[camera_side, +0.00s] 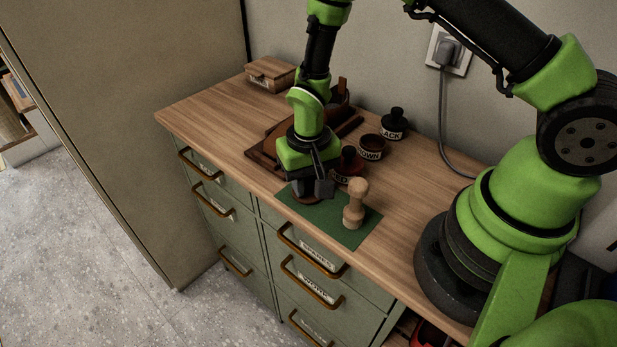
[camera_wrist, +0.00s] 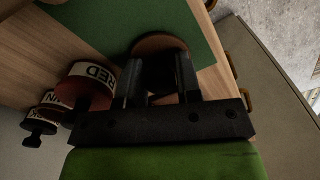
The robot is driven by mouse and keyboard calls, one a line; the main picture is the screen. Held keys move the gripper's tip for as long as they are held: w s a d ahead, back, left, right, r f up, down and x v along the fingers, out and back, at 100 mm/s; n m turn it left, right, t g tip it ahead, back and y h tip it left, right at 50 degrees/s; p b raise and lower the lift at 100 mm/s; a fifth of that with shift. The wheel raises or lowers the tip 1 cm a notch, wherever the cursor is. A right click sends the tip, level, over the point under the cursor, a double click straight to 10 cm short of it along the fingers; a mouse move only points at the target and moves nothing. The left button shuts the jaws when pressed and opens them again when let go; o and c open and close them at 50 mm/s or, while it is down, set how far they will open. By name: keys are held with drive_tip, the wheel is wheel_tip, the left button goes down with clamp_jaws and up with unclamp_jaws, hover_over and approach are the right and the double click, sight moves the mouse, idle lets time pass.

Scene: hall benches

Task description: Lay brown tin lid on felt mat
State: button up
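The brown tin lid (camera_wrist: 158,42) is a round brown disc with a dark knob, seen between and beyond my fingertips in the wrist view. My gripper (camera_side: 312,188) points down over the back left part of the green felt mat (camera_side: 330,225), its fingers closed around the knob. In the side view the lid (camera_side: 303,198) shows just under the fingers, low over the mat; whether it touches is hard to tell. The mat also shows in the wrist view (camera_wrist: 110,25). The brown tin (camera_side: 371,150) stands open behind the mat; its label is partly visible.
A wooden stamp (camera_side: 355,208) stands upright on the right part of the mat. The red tin (camera_side: 347,168) stands close beside my gripper, and the black tin (camera_side: 394,127) has its knobbed lid on. A wooden box (camera_side: 270,74) sits at the back left.

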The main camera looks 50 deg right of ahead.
drive_tip(key=o, duration=0.3)
wheel_tip(320, 180, up, 13)
wheel_tip(320, 180, up, 12)
drive_tip(key=t+y, duration=0.1)
drive_tip(key=t, duration=0.3)
hover_over(309, 178)
drive_tip(key=s+d, duration=0.1)
drive_tip(key=s, duration=0.5)
drive_tip(key=s+r+t, duration=0.1)
drive_tip(key=s, duration=0.2)
drive_tip(key=s+r+t, duration=0.1)
drive_tip(key=s+r, duration=0.1)
drive_tip(key=s, duration=0.1)
drive_tip(key=s+r+n+t+y, duration=0.1)
drive_tip(key=s+r, duration=0.1)
drive_tip(key=s, duration=0.1)
drive_tip(key=shift+d, duration=0.2)
